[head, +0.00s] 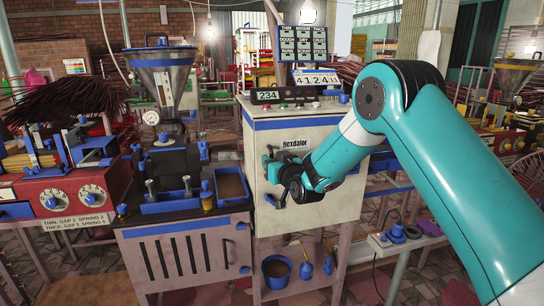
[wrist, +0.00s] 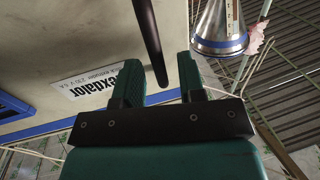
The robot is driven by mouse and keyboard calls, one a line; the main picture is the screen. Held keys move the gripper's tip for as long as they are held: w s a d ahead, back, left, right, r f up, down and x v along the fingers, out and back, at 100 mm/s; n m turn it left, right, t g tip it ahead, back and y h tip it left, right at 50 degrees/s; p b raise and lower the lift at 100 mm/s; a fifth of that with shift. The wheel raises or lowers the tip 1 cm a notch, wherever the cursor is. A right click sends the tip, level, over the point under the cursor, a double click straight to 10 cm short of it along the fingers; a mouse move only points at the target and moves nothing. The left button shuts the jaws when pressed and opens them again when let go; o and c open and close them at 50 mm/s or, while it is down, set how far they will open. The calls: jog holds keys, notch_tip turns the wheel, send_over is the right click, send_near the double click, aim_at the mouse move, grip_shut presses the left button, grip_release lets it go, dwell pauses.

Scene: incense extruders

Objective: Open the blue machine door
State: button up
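The machine marked "Hexdalor" (head: 295,130) stands in the middle of the head view, with a pale front panel and blue trim. The panel and its label also show at the left of the wrist view (wrist: 60,60). My gripper (head: 268,168) is in front of the panel's left part, below the label. In the wrist view my gripper (wrist: 157,75) has its two teal fingers apart. A dark bar (wrist: 151,40), seemingly a handle, reaches into the gap between them. Clear space shows on both sides, so it is not clamped.
A grinder with a metal funnel (head: 162,65) stands on a slatted cabinet (head: 185,255) to the left. The funnel also shows in the wrist view (wrist: 220,22). A blue bucket (head: 276,270) sits below the machine. A low bench (head: 395,240) is at right.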

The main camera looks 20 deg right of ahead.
jog(key=shift+w+a, duration=0.15)
jog(key=shift+w, duration=0.55)
grip_shut()
jog(key=shift+s+f, duration=0.1)
jog(key=shift+s, duration=0.05)
